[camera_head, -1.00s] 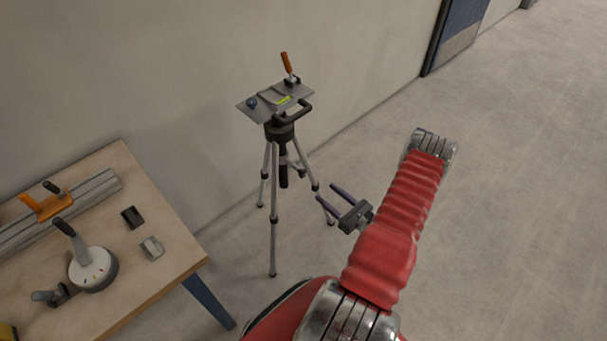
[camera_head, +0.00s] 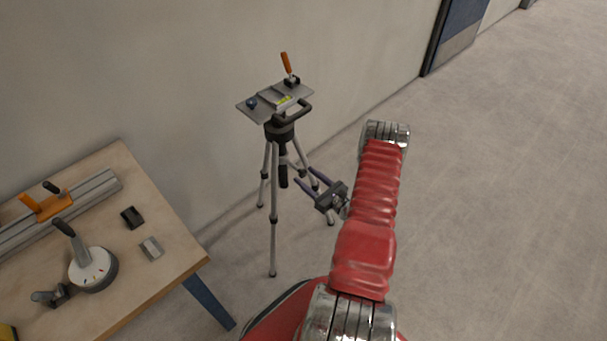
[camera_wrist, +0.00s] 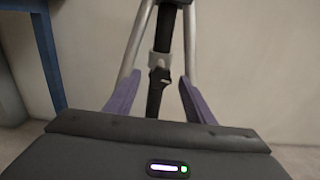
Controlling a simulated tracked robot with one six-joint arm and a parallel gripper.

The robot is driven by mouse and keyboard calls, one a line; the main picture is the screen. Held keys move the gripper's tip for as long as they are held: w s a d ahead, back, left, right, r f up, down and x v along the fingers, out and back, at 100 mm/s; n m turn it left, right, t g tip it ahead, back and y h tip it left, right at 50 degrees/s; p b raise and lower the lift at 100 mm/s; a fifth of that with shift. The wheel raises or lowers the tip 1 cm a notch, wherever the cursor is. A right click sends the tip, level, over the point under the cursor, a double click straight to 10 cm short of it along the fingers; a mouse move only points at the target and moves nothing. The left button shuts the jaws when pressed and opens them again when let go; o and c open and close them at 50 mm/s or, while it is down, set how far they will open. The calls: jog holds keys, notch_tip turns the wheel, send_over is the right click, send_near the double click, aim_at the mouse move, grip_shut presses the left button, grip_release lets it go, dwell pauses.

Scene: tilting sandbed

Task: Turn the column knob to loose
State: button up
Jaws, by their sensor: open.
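The tripod (camera_head: 273,218) stands on the floor by the wall, its dark centre column (camera_head: 283,176) hanging between silver legs. In the wrist view the column (camera_wrist: 164,35) passes through a light grey collar (camera_wrist: 158,60). A small black knob (camera_wrist: 159,76) sits at the collar, facing me, its lever end towards the right. The knob is too small to make out in the head view. My gripper (camera_head: 305,174) is open and empty, with purple fingers pointing at the column. In the wrist view the fingers (camera_wrist: 160,78) lie either side of the knob, with gaps; contact is not visible.
A plate with an orange-handled clamp (camera_head: 287,64) and a black handle (camera_head: 296,110) tops the tripod. Tripod legs stand close around my fingers. A wooden table (camera_head: 172,215) with fixtures is at the left. The floor at the right (camera_head: 500,200) is clear.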

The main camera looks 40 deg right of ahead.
jog(key=shift+w, duration=1.35)
jog(key=shift+c, duration=0.2)
